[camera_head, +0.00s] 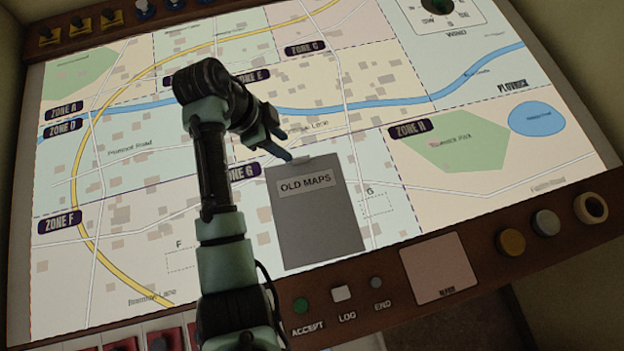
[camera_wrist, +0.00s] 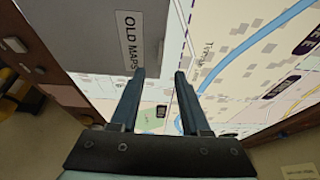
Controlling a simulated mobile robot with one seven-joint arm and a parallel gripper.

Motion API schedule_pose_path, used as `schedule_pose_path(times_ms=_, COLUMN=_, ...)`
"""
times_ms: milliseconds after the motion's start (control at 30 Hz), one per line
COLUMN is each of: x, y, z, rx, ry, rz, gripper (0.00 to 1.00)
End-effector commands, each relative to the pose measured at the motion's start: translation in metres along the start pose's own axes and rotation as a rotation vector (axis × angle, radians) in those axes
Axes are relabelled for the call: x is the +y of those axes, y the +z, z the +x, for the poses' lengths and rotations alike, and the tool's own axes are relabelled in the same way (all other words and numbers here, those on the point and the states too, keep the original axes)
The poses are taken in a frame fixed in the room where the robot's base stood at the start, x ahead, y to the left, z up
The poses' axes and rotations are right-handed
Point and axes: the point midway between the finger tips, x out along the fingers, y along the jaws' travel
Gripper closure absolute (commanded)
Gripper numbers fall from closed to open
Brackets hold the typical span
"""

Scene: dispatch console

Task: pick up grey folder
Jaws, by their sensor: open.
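The grey folder (camera_head: 320,228), labelled "OLD MAPS", lies on the lit map near the lower middle of the console. Its upper edge has a small tab close to my gripper. In the wrist view the folder (camera_wrist: 85,30) fills the upper left, with its label reading sideways. My gripper (camera_head: 280,147) is at the folder's upper left edge. In the wrist view the fingers (camera_wrist: 160,74) are apart with nothing seen between them, pointing at the folder's tab edge. I cannot tell how far the fingertips are above it.
The map (camera_head: 480,100) spreads flat around the folder within a brown frame. Buttons labelled ACCEPT (camera_head: 301,306), LOG (camera_head: 343,293) and END (camera_head: 376,282) sit below it, beside a pale pad (camera_head: 438,268). Round knobs (camera_head: 546,222) stand at the right and switches (camera_head: 80,25) at the top left.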

Motion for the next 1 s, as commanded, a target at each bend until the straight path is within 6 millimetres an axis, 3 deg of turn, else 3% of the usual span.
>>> schedule_pose_path(times_ms=100, x=0.0, y=-0.001, z=0.019, rx=0.0, ry=0.002, rz=-0.001, gripper=0.54)
schedule_pose_path(times_ms=367, x=0.001, y=-0.001, z=0.038, rx=0.0, ry=0.0, rz=-0.001, gripper=0.54)
schedule_pose_path(times_ms=633, x=0.001, y=0.001, z=0.074, rx=-0.002, ry=-0.001, rz=-0.001, gripper=0.54)
schedule_pose_path(times_ms=967, x=0.001, y=0.002, z=0.083, rx=-0.001, ry=-0.003, rz=-0.001, gripper=0.54)
schedule_pose_path(times_ms=1000, x=0.001, y=0.002, z=0.083, rx=-0.001, ry=-0.004, rz=-0.001, gripper=0.57)
